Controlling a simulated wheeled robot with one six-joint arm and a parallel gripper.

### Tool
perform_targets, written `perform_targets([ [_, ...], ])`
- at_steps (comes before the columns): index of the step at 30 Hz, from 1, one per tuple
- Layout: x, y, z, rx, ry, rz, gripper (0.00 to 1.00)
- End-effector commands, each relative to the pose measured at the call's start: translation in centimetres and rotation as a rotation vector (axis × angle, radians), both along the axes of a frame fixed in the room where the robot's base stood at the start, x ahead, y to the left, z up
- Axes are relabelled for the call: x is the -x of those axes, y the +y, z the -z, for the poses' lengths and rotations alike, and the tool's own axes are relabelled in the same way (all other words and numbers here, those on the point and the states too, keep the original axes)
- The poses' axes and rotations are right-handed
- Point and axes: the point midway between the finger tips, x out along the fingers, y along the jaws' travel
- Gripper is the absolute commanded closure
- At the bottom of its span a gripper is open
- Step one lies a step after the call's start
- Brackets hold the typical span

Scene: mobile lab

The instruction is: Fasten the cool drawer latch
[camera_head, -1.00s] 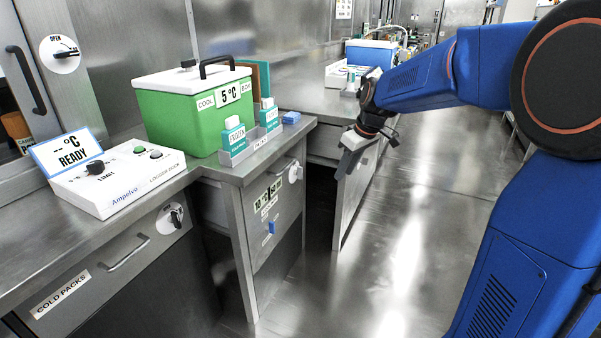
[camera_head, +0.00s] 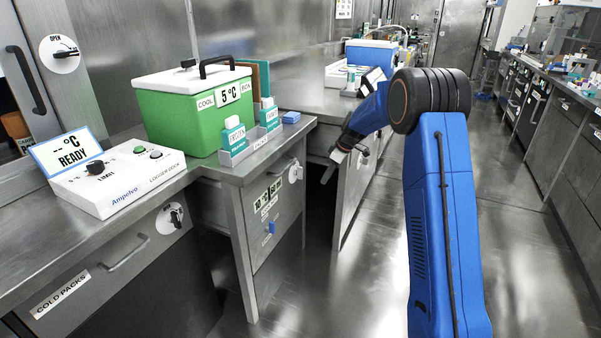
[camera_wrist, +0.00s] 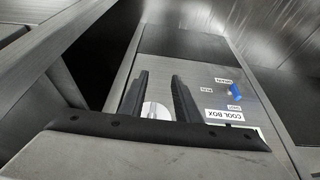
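The cool drawer front (camera_head: 275,205) is grey, below the green cool box, with small labels and a blue tab (camera_head: 271,228). Its latch (camera_head: 295,172) is a white round plate near the top right edge. The wrist view shows the front with a COOL BOX label (camera_wrist: 231,118), the blue tab (camera_wrist: 235,91) and the white latch plate (camera_wrist: 155,111). My gripper (camera_head: 326,180) is to the right of the latch, apart from it in the head view. In the wrist view its two black fingers (camera_wrist: 160,74) are spread, with the latch plate showing between them. The lever's angle is unclear.
The green cool box (camera_head: 195,108) and a grey rack (camera_head: 250,147) of cartons stand on the counter above. A neighbouring cabinet front (camera_head: 352,200) is close behind my gripper. The COLD PACKS drawer (camera_head: 110,275) is at left. Floor (camera_head: 375,260) between is clear.

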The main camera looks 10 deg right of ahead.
Motion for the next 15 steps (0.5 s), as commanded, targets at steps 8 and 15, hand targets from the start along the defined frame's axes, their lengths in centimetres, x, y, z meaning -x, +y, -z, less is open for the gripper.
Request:
perform_targets([
  [8,-1.3,1.2,0.5,0.0,-0.003,-0.011,0.7],
  [15,-3.6,4.4,0.6,0.0,-0.003,-0.011,0.7],
])
